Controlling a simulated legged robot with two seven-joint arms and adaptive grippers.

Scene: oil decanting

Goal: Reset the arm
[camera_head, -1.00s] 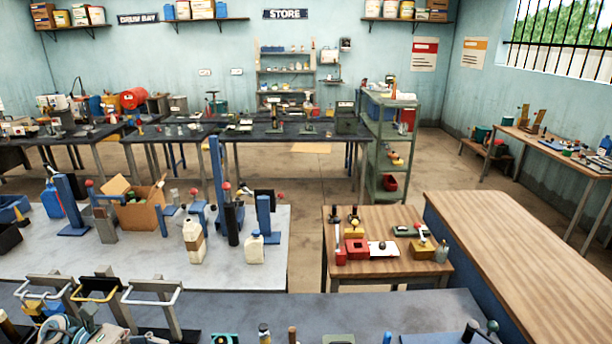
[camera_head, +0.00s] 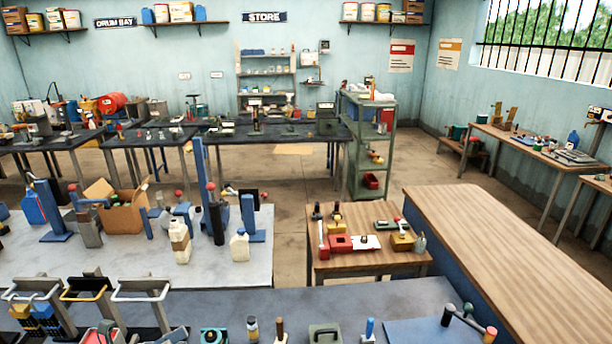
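Neither of my arms nor grippers shows clearly in the head view, so I cannot see whether they hold anything. On the light grey bench (camera_head: 232,268) stand a white bottle with a brown band (camera_head: 180,241) and a smaller pale jug (camera_head: 240,246). Both are upright. A dark cylinder (camera_head: 217,223) and a tall blue post (camera_head: 200,170) stand just behind them. A blue jug (camera_head: 34,207) stands at the bench's left side.
An open cardboard box (camera_head: 124,211) sits on the grey bench. A small wooden table (camera_head: 350,269) holds red and yellow items. A long bare wooden counter (camera_head: 500,245) is at the right. The near bench (camera_head: 330,301) carries several tools and racks. Floor is open beyond.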

